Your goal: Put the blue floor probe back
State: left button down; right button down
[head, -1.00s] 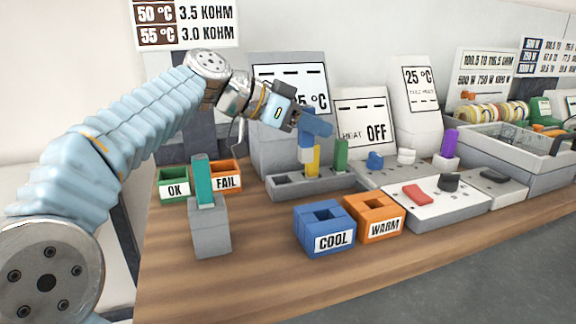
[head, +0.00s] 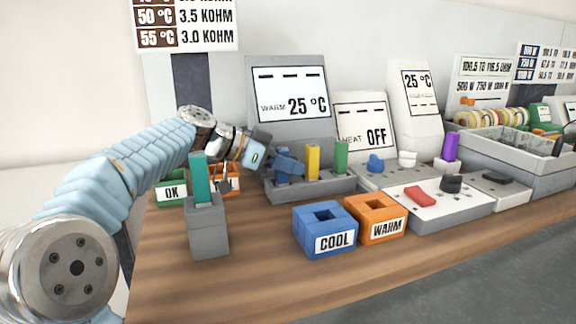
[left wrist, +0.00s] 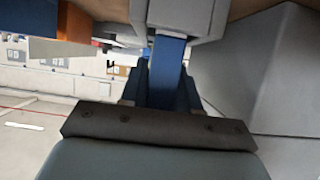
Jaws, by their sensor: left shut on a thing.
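The blue floor probe (head: 288,166) is at the left end of the grey probe rack (head: 318,187), left of a yellow probe (head: 312,161) and a green probe (head: 341,156). My left gripper (head: 272,161) is shut on the blue probe from the left. In the left wrist view the blue probe (left wrist: 166,70) runs between the fingers toward a grey block at the top. The fingers hide part of the probe, and I cannot tell how deep it sits in the rack. My right gripper is not in view.
A teal probe (head: 202,180) stands in a grey block (head: 208,232) near my left arm. The OK bin (head: 172,191) and FAIL bin (head: 226,180) are behind it. The blue COOL block (head: 324,230) and orange WARM block (head: 374,218) stand in front of the rack. The wooden table front is clear.

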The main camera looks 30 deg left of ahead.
pick_arm(q)
jog(key=c, duration=0.8)
grip_release()
jog(key=b+v, duration=0.1)
jog(key=v, duration=1.1)
